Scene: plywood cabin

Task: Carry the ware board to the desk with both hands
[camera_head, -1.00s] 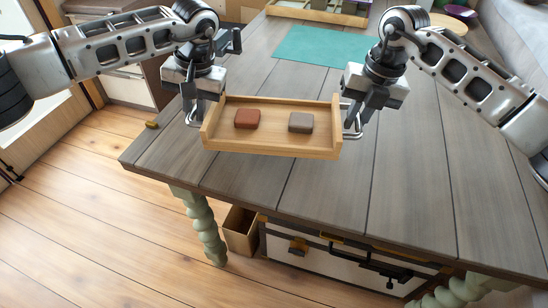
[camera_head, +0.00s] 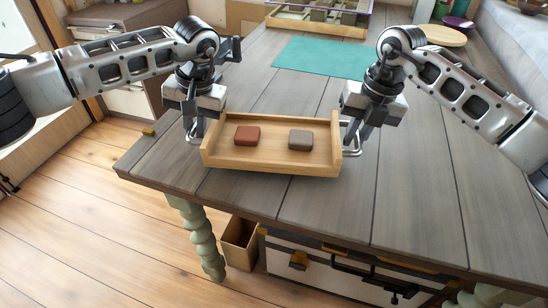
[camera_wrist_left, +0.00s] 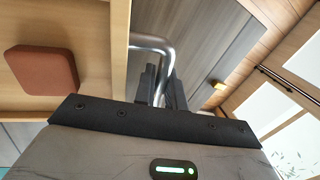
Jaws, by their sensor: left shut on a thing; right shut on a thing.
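The ware board (camera_head: 270,165) is a pale wooden tray with raised walls and a metal handle at each end. It is held over the near part of the grey plank desk (camera_head: 410,190); I cannot tell if it touches the top. A red-brown block (camera_head: 247,136) and a grey-brown block (camera_head: 300,140) lie in it. My left gripper (camera_head: 193,132) is shut on the left handle, which shows between the fingers (camera_wrist_left: 160,90) in the left wrist view. My right gripper (camera_head: 352,135) is shut on the right handle.
A teal mat (camera_head: 320,58) lies on the desk beyond the board. A divided crate (camera_head: 318,18), a round wooden board (camera_head: 443,36) and a purple bowl (camera_head: 457,22) stand at the back. An open bin (camera_head: 240,240) stands below the front edge. The desk's right side is clear.

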